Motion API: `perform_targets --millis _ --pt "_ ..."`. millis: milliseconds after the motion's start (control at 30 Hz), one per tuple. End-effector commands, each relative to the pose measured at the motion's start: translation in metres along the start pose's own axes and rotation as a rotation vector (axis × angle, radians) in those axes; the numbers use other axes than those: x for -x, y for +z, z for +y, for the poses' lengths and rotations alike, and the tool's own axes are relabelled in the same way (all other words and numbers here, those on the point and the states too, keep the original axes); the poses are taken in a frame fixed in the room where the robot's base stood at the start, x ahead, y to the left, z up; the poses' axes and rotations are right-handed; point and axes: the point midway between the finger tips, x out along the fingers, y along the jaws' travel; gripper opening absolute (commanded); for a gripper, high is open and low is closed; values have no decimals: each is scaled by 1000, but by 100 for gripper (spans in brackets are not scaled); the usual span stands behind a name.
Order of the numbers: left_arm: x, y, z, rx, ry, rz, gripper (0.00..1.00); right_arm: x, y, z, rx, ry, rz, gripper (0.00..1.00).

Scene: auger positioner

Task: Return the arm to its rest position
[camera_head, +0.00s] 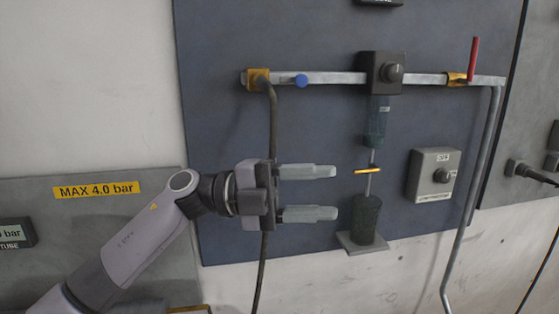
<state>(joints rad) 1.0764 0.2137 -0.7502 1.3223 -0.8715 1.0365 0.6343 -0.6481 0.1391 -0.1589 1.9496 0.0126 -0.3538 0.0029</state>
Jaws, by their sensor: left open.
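My left arm (145,236) comes in from the lower left and reaches up and right in front of the dark wall panel. Its gripper (312,193) points right, with its two pale fingers apart, one above the other, and nothing between them. The fingertips end a short gap to the left of the auger assembly. That assembly has a thin vertical shaft with a yellow crossbar (367,171), a dark green cylinder (366,218) below and a teal cylinder (377,122) above. My right gripper is not in view.
A grey switch box (434,175) is at right. A hose (272,130) hangs behind my gripper. A yellow "MAX 4.0 bar" label (97,190) is at left.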

Motion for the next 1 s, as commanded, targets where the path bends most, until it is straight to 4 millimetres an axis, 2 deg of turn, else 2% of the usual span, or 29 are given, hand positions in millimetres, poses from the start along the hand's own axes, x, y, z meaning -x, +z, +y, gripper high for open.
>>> perform_targets --millis 33,267,467,633,767,867,1000 --pt "3 2 10 41 -85 -17 51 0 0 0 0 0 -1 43" --pt "34 18 45 214 -432 -169 51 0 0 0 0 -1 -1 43" --pt "77 33 95 393 -678 -376 51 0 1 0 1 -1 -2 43" --pt "122 37 154 564 -836 -592 51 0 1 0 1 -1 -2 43" --pt "156 30 210 707 -920 -774 51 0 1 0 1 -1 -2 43" --pt "181 17 256 822 -963 -920 51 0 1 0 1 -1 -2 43" --pt "213 -14 324 991 -988 -1127 51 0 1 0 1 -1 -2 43"
